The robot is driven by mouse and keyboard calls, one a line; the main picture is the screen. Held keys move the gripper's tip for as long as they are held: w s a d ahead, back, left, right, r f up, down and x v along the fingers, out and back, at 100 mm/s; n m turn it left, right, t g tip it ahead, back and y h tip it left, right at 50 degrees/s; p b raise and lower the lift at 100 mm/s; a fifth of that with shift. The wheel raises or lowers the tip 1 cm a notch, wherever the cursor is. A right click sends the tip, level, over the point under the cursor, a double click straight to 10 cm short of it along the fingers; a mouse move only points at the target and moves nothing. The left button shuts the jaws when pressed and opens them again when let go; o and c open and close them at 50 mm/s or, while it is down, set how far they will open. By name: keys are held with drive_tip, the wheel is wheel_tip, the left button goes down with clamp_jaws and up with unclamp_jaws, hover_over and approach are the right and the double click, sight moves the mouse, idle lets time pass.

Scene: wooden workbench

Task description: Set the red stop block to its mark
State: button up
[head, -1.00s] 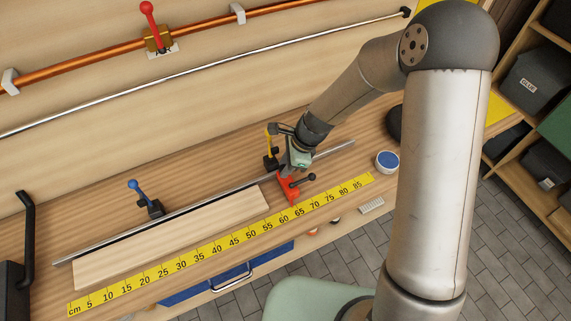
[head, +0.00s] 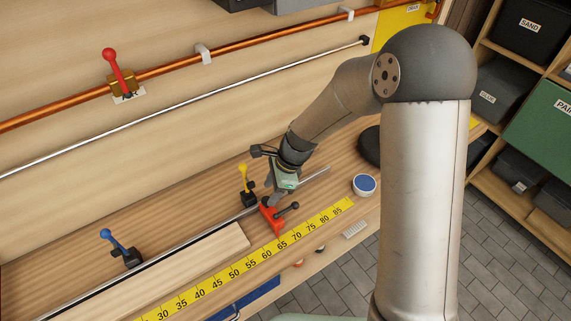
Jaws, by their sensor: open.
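The red stop block (head: 271,220) sits on the grey rail (head: 190,239), to the right of the pale board. A black knob (head: 292,207) sticks out at its right side. Its front end lies by the yellow ruler (head: 255,263), around the 65 figure. My gripper (head: 274,195) is open, just above and behind the red block. From this angle I cannot tell whether the fingers touch it. No separate mark for the block can be made out.
A yellow-handled clamp (head: 245,185) stands close left of my gripper, behind the rail. A blue-handled clamp (head: 124,251) stands farther left. The pale board (head: 190,262) lies along the rail. A round blue-topped tin (head: 364,185) stands to the right.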

drive_tip(key=b+v, duration=0.1)
drive_tip(key=v, duration=1.3)
drive_tip(key=s+d+r+n+t+h, duration=0.1)
drive_tip(key=s+d+n+h, duration=0.3)
drive_tip(key=s+d+n, duration=1.1)
drive_tip(key=s+d+t, duration=0.1)
drive_tip(key=s+d, duration=0.1)
drive_tip(key=s, duration=0.2)
drive_tip(key=shift+s+d+r, duration=0.25)
drive_tip(key=shift+s+r, duration=0.05)
drive_tip(key=shift+s, duration=0.1)
